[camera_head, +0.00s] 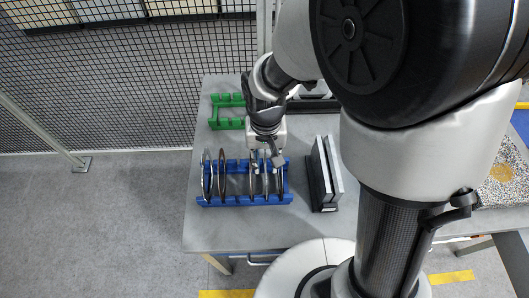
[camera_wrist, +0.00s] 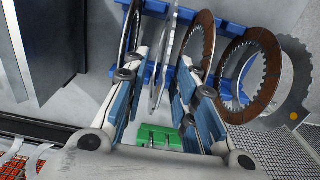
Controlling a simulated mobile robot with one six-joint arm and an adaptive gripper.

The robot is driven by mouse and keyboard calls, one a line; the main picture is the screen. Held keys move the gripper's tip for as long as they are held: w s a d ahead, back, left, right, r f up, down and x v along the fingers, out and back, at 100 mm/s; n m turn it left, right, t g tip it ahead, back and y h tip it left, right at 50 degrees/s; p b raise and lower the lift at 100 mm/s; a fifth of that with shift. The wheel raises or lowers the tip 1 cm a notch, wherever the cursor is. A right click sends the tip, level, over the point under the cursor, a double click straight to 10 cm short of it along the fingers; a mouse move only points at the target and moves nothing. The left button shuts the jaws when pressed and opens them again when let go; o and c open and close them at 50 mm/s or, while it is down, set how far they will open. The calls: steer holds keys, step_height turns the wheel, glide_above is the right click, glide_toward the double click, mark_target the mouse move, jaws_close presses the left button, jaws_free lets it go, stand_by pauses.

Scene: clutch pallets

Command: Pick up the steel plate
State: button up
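A blue rack (camera_head: 240,200) on the grey table holds several thin upright round plates. In the wrist view, a thin steel plate (camera_wrist: 161,62) stands nearly edge-on between the two fingers of my gripper (camera_wrist: 164,72). The fingers are spread, with visible room on both sides of this plate. Another edge-on ring (camera_wrist: 127,38) is beside the left finger, and a brown toothed ring (camera_wrist: 198,45) is beside the right finger. In the head view, my gripper (camera_head: 266,163) reaches down over the right part of the rack. My wrist partly hides the plates there.
Further right in the wrist view are another brown ring (camera_wrist: 232,95) and a grey toothed plate (camera_wrist: 297,82). A green rack (camera_head: 228,123) stands behind the blue one. A dark holder with upright light panels (camera_head: 328,170) stands close on the right. Bare table lies in front.

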steer(key=shift+c, duration=0.6)
jaws_close()
